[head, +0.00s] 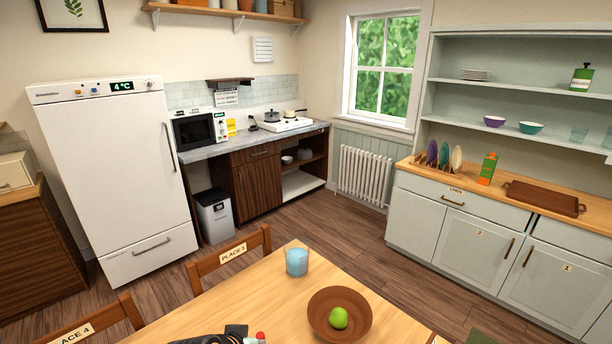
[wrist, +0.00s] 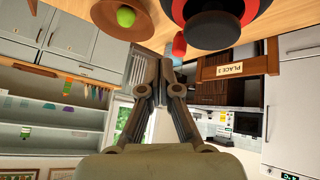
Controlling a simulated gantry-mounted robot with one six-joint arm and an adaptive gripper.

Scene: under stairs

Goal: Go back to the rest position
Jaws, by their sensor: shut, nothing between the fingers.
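My gripper (wrist: 160,62) shows in the wrist view, which is upside down. Its two dark fingers come together at the tips with nothing between them. The dining table (wrist: 160,47) is at the top of that view, beyond the fingertips. In the head view, a dark shape with a red part beside it is cut off at the bottom edge; I cannot tell what it is.
The wooden table (head: 255,296) holds a blue cup (head: 297,262) and a brown bowl (head: 340,323) with a green fruit (head: 339,317). A round black and red thing (wrist: 208,30) is on the table. Chairs (head: 231,257) stand at its edge.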

